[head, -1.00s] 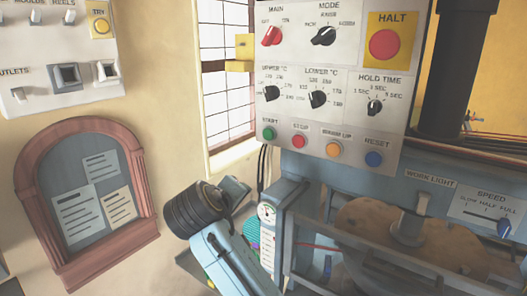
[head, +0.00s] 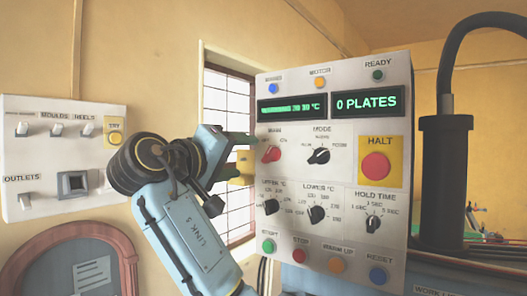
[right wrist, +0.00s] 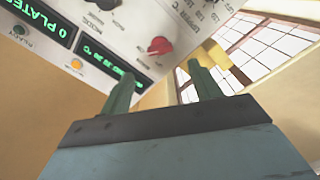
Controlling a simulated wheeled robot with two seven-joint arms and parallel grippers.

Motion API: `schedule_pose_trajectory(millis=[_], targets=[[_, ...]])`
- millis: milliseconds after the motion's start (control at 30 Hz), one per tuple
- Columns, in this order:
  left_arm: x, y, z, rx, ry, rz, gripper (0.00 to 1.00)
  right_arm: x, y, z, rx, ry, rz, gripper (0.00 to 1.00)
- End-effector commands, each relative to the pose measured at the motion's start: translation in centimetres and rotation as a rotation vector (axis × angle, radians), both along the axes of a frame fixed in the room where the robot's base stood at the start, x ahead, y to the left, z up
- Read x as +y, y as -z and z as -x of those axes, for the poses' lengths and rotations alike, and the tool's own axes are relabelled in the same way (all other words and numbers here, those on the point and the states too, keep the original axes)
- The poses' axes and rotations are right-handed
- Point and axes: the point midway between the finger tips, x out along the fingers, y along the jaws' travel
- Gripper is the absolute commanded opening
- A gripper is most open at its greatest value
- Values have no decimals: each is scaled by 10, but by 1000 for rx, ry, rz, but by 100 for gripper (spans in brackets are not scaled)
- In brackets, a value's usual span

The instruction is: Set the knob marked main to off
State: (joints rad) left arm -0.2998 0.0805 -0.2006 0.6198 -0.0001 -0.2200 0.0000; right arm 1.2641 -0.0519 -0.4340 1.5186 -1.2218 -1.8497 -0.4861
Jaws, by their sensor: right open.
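The red main knob (head: 270,154) sits at the left of the white control panel, under the main label, with off and on marks above it. Its pointer appears tilted up and right, toward the on side. The red knob also shows in the right wrist view (right wrist: 160,45), beyond my fingertips. My right gripper (head: 248,146) is beside the panel's left edge, just left of the knob, its fingers toward the panel. In the right wrist view its two green fingers (right wrist: 163,76) are apart with nothing between them. My left gripper is out of view.
A yellow bracket (head: 241,171) sticks out from the panel's left side, close to my right gripper. The black mode knob (head: 318,156) and red halt button (head: 376,166) are right of the main knob. A barred window (head: 226,105) is behind. A dark column (head: 444,185) stands at right.

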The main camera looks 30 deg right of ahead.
Motion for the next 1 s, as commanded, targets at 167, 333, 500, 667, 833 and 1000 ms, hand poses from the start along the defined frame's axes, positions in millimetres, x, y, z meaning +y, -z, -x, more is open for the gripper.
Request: schedule_pose_trajectory(millis=[167,333,500,667,833,1000], targets=[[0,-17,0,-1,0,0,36,-38,-3,-14,1,3,1,63],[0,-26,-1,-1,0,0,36,-64,-2,-26,2,2,0,63],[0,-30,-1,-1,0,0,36,-78,-1,-32,1,-1,0,63],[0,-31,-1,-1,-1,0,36,-81,0,-34,0,-1,0,63],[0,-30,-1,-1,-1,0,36,-81,0,-34,0,-2,-1,63],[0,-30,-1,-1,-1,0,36,-81,0,-34,0,-2,-1,43]])
